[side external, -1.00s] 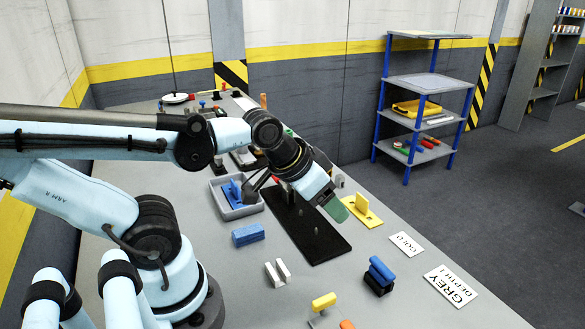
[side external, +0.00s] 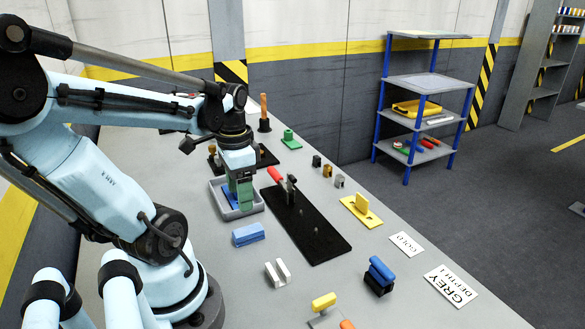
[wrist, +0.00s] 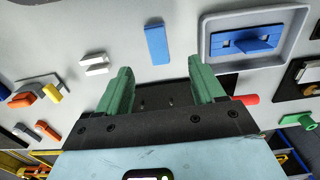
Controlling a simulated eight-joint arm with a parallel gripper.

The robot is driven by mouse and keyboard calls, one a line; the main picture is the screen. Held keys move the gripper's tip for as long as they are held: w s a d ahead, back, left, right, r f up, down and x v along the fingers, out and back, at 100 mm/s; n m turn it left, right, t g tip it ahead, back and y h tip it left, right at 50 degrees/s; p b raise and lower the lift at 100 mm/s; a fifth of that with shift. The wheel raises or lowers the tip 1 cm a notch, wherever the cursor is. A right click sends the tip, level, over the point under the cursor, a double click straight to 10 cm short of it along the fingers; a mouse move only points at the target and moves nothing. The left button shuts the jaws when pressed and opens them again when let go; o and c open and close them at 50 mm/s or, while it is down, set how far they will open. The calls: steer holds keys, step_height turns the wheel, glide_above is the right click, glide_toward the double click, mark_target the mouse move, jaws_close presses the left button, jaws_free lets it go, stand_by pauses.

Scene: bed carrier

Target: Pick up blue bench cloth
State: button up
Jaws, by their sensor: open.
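Two blue things could be the bench cloth, and I cannot tell for sure which it is. One is a flat blue piece with a raised ridge in a grey tray, seen in the wrist view (wrist: 262,42). The other is a plain blue block-like piece (side external: 248,235) on the bare bench in front of the tray, also in the wrist view (wrist: 157,44). My gripper (side external: 243,203) points down and hides part of the tray in the side view. In the wrist view my gripper (wrist: 162,85) is open, with green fingers apart and nothing held between them.
The grey tray (side external: 222,212) has raised walls. A black board (side external: 315,242) with upright pegs lies beside it. A yellow ridged piece (side external: 362,207), a white ridged block (side external: 278,271) and a blue-and-black piece (side external: 379,275) stand around. Bare bench lies between them.

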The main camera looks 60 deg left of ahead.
glide_above(246, 231)
steer(key=f, duration=0.5)
steer(key=shift+s+a, duration=0.1)
steer(key=shift+a, duration=0.2)
steer(key=shift+d+f, duration=0.15)
steer(key=shift+f, duration=1.25)
steer(key=shift+d+f, duration=0.1)
steer(key=shift+f, duration=1.25)
steer(key=c, duration=1.2)
steer(key=shift+r, duration=0.15)
